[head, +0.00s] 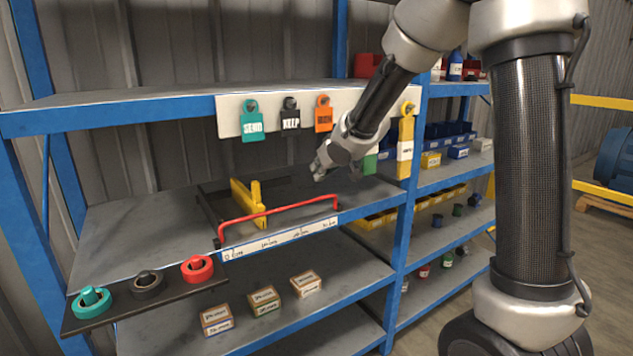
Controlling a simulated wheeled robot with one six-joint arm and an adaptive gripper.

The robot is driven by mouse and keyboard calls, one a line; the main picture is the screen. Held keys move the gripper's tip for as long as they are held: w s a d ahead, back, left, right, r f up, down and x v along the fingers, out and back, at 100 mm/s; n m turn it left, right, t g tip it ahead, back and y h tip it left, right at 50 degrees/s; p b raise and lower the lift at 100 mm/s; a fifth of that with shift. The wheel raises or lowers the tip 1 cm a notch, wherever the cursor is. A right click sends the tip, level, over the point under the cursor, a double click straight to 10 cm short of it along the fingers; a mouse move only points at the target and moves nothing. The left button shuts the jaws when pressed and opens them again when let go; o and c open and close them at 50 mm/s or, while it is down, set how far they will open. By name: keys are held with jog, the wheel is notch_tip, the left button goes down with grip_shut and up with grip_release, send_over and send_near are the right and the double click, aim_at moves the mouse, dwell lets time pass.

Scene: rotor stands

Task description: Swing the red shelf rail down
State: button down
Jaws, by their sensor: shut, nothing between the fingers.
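The red shelf rail (275,211) runs along the front edge of the middle shelf (125,225), above a white label strip (280,239). It stands raised, with bent ends at left and right reaching down to the shelf edge. My gripper (318,172) is above and behind the rail's right end, apart from it. It looks small and partly hidden by its own wrist; it is shut and holds nothing.
A yellow block (246,203) stands behind the rail. Hanging tags, a teal one (252,126) among them, are on a white board above. A black tray (150,305) with teal, black and red rings juts out at front left. Small boxes (264,300) sit below.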

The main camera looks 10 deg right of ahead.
jog(key=x, duration=0.9)
jog(key=shift+s+f, duration=0.15)
jog(key=shift+f, duration=0.15)
jog(key=shift+s+d+f, duration=0.1)
jog(key=shift+s+d, duration=0.2)
jog(key=shift+s, duration=0.55)
jog(key=shift+s+d+f, duration=0.1)
jog(key=shift+s+d, duration=0.2)
jog(key=shift+s, duration=0.5)
